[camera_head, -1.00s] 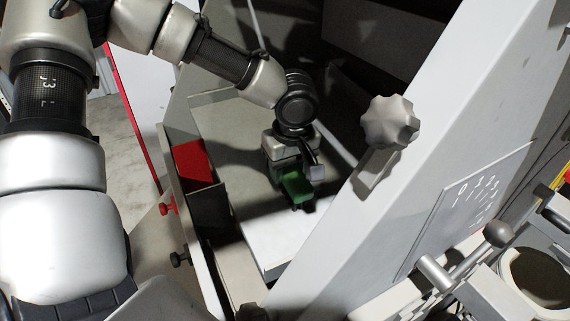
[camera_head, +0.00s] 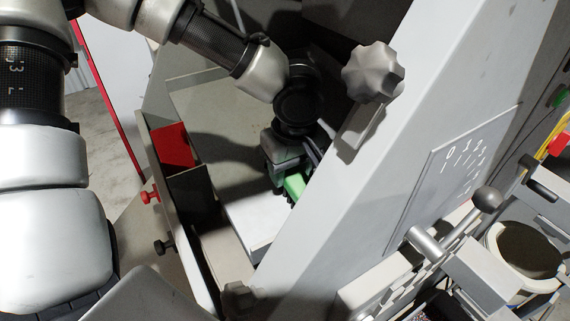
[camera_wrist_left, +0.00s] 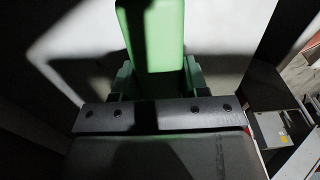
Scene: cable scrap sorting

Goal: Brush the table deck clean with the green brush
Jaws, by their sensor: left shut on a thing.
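The green brush (camera_head: 294,185) is held in my left gripper (camera_head: 290,178), low over the table deck (camera_head: 262,220) inside the grey machine housing. The slanted grey panel hides part of the brush and gripper on the right. In the left wrist view the brush (camera_wrist_left: 155,40) stands out from between the two fingers (camera_wrist_left: 157,84), which are shut on it. The bright deck (camera_wrist_left: 90,50) shows beyond it. I cannot tell whether the bristles touch the deck. My right gripper is not in view.
A red block (camera_head: 173,146) sits at the left wall of the housing. A slanted grey panel with a lobed knob (camera_head: 373,73) stands close on the right of my gripper. A ball-ended lever (camera_head: 486,199) and a round container (camera_head: 523,250) are at the lower right.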

